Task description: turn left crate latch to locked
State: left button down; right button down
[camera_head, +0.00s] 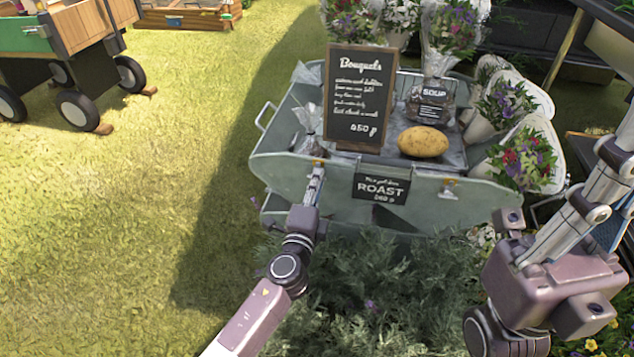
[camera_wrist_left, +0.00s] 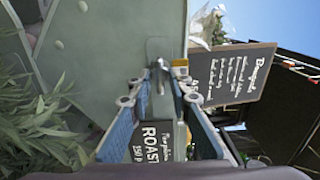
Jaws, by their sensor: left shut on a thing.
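The pale green-grey metal crate (camera_head: 277,171) stands in the middle of the head view. Its left latch (camera_head: 318,161) is a small metal piece with a yellow-orange part at the front rim; it also shows in the wrist view (camera_wrist_left: 160,64). My left gripper (camera_head: 317,172) is at this latch, its fingertips (camera_wrist_left: 158,78) on either side of the latch's handle and shut on it. The fingers hide part of the latch. A second latch (camera_head: 449,187) is on the right of the same front. My right gripper (camera_head: 613,150) is at the right edge, partly cut off, its fingers unclear.
A black ROAST sign (camera_head: 381,189) hangs on the crate front between the latches. A Bouquets chalkboard (camera_head: 359,98), a potato (camera_head: 423,142) and wrapped flowers (camera_head: 525,157) are in or around the crate. Leafy plants (camera_head: 385,290) grow in front. Open grass lies left.

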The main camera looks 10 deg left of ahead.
pick_arm(q)
jog(key=shift+f, duration=0.1)
jog(key=c, duration=1.8)
grip_release()
jog(key=s, duration=1.2)
jog(key=shift+d, duration=0.1)
